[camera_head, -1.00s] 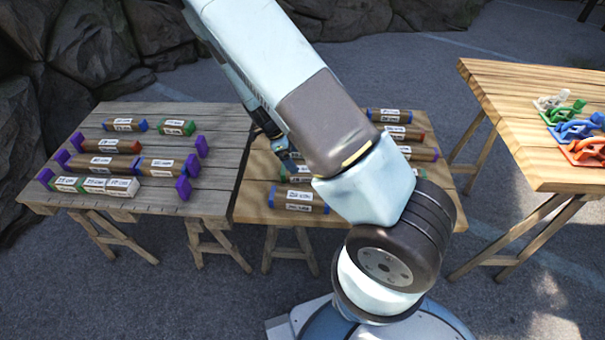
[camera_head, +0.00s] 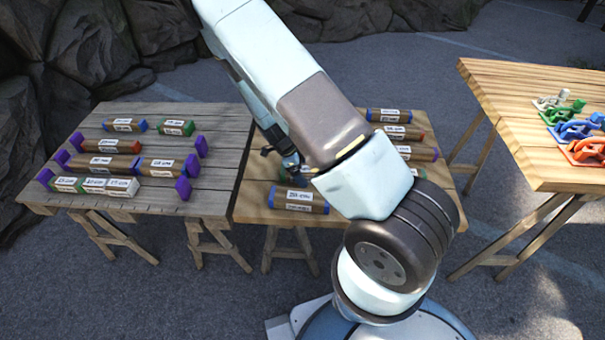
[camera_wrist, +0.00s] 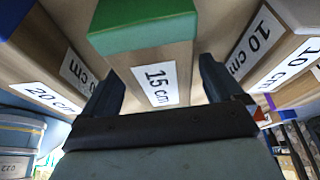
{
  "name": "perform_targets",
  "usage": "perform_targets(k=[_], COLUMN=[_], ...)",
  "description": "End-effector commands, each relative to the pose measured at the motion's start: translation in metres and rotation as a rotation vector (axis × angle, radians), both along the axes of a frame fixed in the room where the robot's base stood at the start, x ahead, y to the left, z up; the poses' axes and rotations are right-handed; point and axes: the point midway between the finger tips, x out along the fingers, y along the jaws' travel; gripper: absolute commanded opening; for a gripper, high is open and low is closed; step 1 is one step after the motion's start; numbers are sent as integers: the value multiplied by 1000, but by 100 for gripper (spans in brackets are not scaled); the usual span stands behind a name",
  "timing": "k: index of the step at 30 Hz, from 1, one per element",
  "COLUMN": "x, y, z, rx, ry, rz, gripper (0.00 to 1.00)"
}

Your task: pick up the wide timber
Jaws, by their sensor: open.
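In the wrist view, a wooden timber with a green end and a "15 cm" label (camera_wrist: 158,75) lies between the two fingers of my gripper (camera_wrist: 160,88). The fingers are open, one on each side of it; I cannot tell whether they touch it. In the head view my gripper (camera_head: 290,168) is low over the middle table, partly hidden by my arm. The green-ended timber is hidden there. No label names a timber as wide, so I cannot tell for certain which one is.
A blue-ended "20 cm" timber (camera_wrist: 42,92) and a "10 cm" timber (camera_wrist: 262,50) flank it closely. More timbers lie on the middle table (camera_head: 250,207). The left table (camera_head: 60,200) holds several timbers between purple blocks. The right table (camera_head: 510,110) holds coloured clamps.

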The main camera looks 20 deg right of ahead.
Motion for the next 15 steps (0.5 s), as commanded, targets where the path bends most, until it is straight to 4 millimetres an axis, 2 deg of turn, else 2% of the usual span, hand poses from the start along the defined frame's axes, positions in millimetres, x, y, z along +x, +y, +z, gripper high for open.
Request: perform_targets(k=[2, 15], x=[0, 0], y=[0, 0], z=[0, 0], rx=[0, 0], ry=[0, 0], rz=[0, 0], gripper=[90, 48])
